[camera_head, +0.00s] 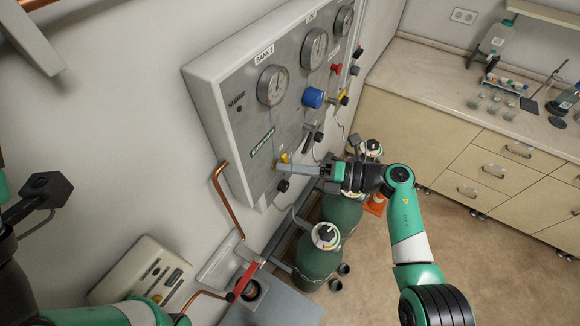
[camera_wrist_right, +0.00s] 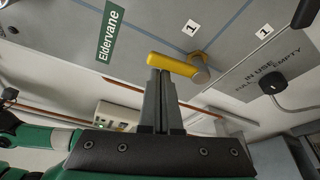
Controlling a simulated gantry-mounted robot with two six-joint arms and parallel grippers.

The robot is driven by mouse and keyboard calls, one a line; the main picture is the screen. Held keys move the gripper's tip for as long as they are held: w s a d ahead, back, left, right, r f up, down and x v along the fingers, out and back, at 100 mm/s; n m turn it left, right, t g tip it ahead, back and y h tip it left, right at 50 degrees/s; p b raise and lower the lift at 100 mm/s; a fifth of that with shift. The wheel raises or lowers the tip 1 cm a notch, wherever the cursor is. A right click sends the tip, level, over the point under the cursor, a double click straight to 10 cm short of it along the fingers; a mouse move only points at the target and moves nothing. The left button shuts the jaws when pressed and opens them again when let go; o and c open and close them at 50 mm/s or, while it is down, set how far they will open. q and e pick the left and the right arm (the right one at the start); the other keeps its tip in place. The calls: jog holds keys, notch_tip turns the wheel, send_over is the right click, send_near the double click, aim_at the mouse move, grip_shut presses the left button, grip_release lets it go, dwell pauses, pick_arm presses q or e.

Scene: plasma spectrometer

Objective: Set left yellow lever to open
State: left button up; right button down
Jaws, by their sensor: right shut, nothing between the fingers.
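The left yellow lever (camera_head: 284,157) is on the lower left of the grey gauge panel (camera_head: 228,75), mostly hidden by my right gripper in the head view. In the right wrist view the lever (camera_wrist_right: 170,63) is a short yellow bar lying roughly across the picture, tilted down to the right, with a brass pivot behind its right end. My right gripper (camera_head: 280,184) is shut and empty. Its fingertips (camera_wrist_right: 161,74) overlap the lever's lower edge in the wrist view; whether they touch it I cannot tell. My left arm shows at the lower left of the head view, its fingers not visible.
The panel carries pressure gauges (camera_head: 272,85), a blue knob (camera_head: 313,98) and another yellow lever (camera_head: 344,99) farther right. A copper pipe (camera_head: 222,195) stands left of the panel's bottom. Green gas cylinders (camera_head: 318,258) stand below. A counter (camera_head: 425,75) lies at the right.

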jog(key=b+v, duration=0.1)
jog(key=v, duration=1)
jog(key=shift+d, duration=0.3)
